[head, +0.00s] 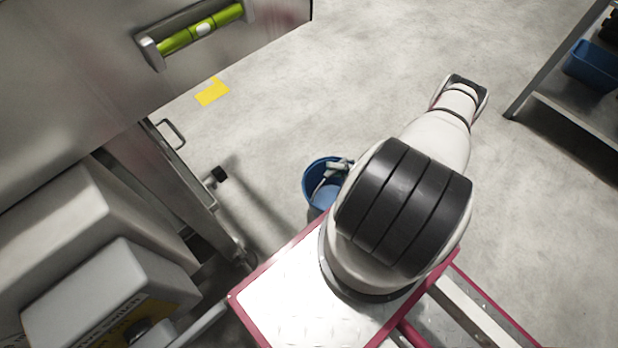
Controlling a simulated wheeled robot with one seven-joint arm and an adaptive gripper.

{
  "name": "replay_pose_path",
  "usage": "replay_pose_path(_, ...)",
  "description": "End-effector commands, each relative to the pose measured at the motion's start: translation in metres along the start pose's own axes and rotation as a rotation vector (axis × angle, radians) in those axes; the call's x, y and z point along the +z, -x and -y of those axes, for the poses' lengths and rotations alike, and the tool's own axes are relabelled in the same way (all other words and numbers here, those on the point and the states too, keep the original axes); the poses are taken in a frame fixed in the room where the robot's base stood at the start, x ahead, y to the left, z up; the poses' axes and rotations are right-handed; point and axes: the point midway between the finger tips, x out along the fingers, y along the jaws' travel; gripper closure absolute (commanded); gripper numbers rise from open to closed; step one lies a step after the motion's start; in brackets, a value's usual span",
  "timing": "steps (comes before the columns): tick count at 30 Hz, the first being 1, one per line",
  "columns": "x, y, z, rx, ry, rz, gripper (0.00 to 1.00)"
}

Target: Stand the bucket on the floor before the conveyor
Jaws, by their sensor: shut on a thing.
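The blue bucket (311,184) is in the middle of the head view, seen from above, just past the edge of my base. Its right side is hidden behind my arm. My gripper (336,168) shows only in part, as a grey shape at the bucket's upper right rim, and it is shut on the bucket. Whether it holds the rim or a handle is hidden. I cannot tell whether the bucket touches the floor. I cannot tell for sure which part is the conveyor; a steel frame with legs (180,195) stands to the left.
A steel panel (80,60) with a yellow-green bar (200,30) fills the upper left. A yellow patch (212,92) lies on the floor. Grey boxes (110,290) are at the lower left. A shelf (570,120) with a blue bin (595,66) is at the right. The upper middle floor is clear.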

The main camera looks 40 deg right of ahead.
Motion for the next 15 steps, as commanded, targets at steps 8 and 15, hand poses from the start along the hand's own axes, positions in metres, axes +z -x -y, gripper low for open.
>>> replay_pose_path(8,-0.015,-0.013,-0.004,0.004,0.006,-0.003,1.00)
replay_pose_path(15,0.016,-0.030,0.011,0.003,0.009,-0.005,1.00)
